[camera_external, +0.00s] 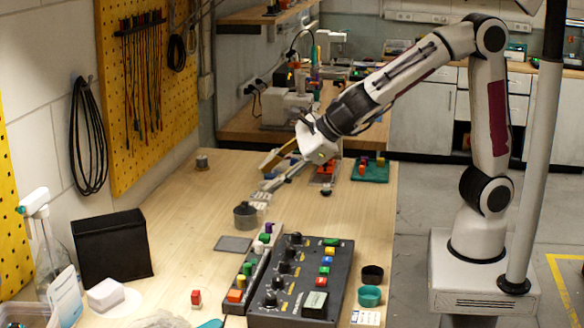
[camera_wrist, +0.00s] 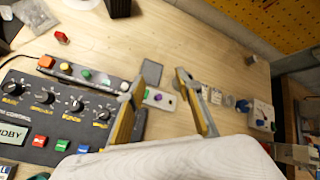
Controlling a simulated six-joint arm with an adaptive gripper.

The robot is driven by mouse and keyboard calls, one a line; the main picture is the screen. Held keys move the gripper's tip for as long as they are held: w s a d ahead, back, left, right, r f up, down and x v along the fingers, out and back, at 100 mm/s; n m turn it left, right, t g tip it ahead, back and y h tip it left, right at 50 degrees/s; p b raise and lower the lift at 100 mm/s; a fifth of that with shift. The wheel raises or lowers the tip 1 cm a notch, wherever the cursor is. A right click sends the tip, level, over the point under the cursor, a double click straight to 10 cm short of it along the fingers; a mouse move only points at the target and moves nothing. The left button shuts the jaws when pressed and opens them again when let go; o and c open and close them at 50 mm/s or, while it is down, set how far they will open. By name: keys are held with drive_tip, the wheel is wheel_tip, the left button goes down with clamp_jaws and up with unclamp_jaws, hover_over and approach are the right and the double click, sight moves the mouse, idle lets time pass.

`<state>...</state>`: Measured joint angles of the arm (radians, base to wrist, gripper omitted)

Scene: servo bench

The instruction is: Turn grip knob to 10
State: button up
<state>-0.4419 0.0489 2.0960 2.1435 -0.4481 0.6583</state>
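The dark control panel (camera_external: 258,319) lies on the bench and has a row of black knobs (camera_external: 284,267). The row also shows at the left in the wrist view (camera_wrist: 75,107). The labels and scales are too small to read surely, so I cannot tell which knob is grip or where it points. My gripper (camera_external: 265,176) is open and empty, above the bench beyond the panel's far end. In the wrist view my gripper (camera_wrist: 158,80) has two tan fingers spread apart, to the right of the knobs and touching none of them.
A narrow strip with coloured buttons (camera_wrist: 85,74) runs beside the panel. Coloured square buttons (camera_external: 326,260) and a small display (camera_external: 315,300) are on the panel. A grey cylinder (camera_external: 245,215), a dark flat pad (camera_external: 233,244) and a black box (camera_external: 112,248) stand nearby.

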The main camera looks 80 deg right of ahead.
drive_tip(key=w+a+r+n+t+y, duration=0.2)
drive_tip(key=a+r+n+y, duration=0.3)
drive_tip(key=a+n, duration=0.65)
drive_tip(key=n+g+h, duration=0.5)
drive_tip(key=n+g, duration=0.2)
drive_tip(key=n, duration=1)
approach(296, 234)
drive_tip(key=shift+d+f, duration=0.2)
drive_tip(key=shift+f, duration=0.1)
drive_tip(key=shift+x, duration=3.95)
drive_tip(key=shift+w+a, duration=0.1)
drive_tip(key=shift+a, duration=0.1)
